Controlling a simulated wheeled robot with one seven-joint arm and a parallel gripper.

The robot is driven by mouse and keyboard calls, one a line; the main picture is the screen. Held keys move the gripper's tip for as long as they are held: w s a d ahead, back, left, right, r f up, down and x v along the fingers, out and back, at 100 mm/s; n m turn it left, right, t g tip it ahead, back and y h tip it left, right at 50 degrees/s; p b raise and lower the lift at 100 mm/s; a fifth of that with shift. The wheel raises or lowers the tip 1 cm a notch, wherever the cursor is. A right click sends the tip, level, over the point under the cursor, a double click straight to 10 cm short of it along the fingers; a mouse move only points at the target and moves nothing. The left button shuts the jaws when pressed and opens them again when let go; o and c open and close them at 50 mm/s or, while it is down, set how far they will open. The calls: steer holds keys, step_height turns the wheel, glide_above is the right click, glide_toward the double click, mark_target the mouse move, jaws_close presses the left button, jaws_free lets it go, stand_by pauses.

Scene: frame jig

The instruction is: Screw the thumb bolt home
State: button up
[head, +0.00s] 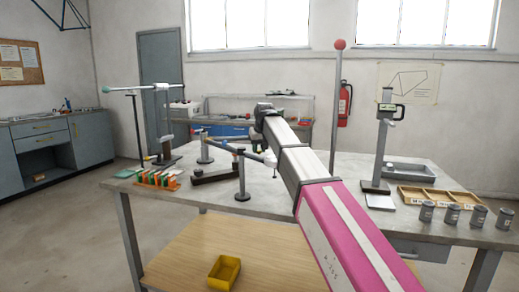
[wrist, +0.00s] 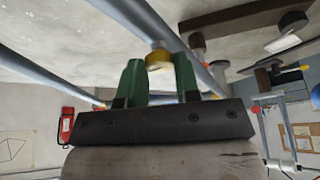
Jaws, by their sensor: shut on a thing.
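In the wrist view, a yellow round knob (wrist: 159,58), apparently the head of the thumb bolt, sits between the two green fingers of my gripper (wrist: 158,78). My gripper is shut on it. The knob lies against a blue-grey tube (wrist: 143,20) of the frame; the bolt's shank and its hole are hidden. In the head view, the frame's tube (head: 222,146) rests on dark posts on the bench. My arm reaches over the bench, and its fingers and the bolt cannot be made out there.
The bench (head: 330,205) also holds an orange rack (head: 157,181) at left, a stand with a raised tube (head: 150,87), a tall red-topped pole (head: 338,100), a gauge stand (head: 382,150), a wooden tray (head: 437,200) and several grey cans (head: 452,213). A yellow bin (head: 224,272) sits below.

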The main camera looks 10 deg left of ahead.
steer(key=shift+a+m+t+h, duration=0.15)
steer(key=shift+m+h, duration=0.2)
steer(key=shift+m, duration=0.45)
steer(key=shift+m+t+h, duration=0.15)
steer(key=shift+m+h, duration=0.2)
steer(key=shift+m, duration=0.75)
steer(key=o, duration=0.9)
steer(key=shift+o, duration=0.2)
steer(key=shift+s+r, duration=0.1)
steer(key=v, duration=1)
steer(key=shift+r, duration=0.35)
